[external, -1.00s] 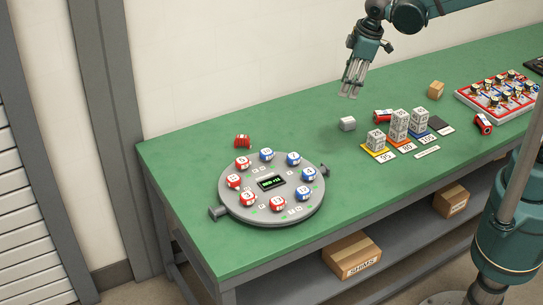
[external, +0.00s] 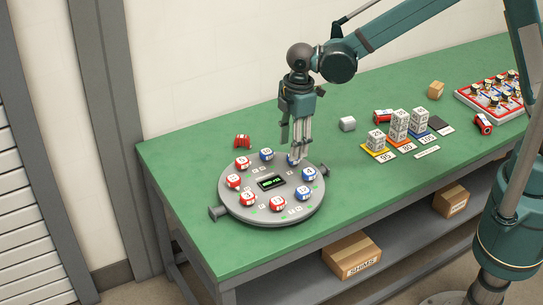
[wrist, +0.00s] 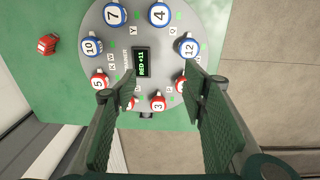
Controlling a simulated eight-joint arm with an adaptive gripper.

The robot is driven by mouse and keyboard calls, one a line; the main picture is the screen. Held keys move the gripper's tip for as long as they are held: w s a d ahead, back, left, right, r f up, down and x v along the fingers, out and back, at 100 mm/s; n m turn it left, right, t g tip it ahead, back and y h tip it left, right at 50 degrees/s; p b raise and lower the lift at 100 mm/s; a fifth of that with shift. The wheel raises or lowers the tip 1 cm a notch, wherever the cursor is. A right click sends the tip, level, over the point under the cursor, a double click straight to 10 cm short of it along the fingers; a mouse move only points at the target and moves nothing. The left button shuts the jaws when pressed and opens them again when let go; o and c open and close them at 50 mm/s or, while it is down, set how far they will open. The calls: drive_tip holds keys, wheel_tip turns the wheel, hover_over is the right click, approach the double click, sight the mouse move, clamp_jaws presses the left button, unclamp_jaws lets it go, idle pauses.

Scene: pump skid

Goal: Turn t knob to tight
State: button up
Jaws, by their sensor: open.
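A grey round plate (external: 232,208) on the green bench carries a ring of red and blue numbered knobs. A blue knob (external: 309,174) is at its right and a red knob (external: 248,199) at its front left. My gripper (external: 299,158) points down over the plate's back right, partly hiding a blue knob there; contact cannot be told. In the wrist view my open, empty fingers (wrist: 160,82) flank the lower part of the plate, with a red knob (wrist: 158,102) visible between them. Small letter labels sit beside the knobs; I cannot make out a T.
A dark display (wrist: 142,63) at the plate's centre reads "RED +11". A red object (external: 242,141) lies behind the plate. Bench at the plate's left is clear.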

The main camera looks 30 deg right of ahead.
drive_tip(key=n, duration=0.2)
hover_over(277, 201)
drive_tip(key=shift+h, duration=0.3)
wheel_tip(277, 201, down, 6)
drive_tip(key=shift+r+p, duration=0.1)
drive_tip(key=shift+p, duration=0.25)
drive_tip(key=shift+f, duration=3.9)
drive_tip(key=c, duration=0.9)
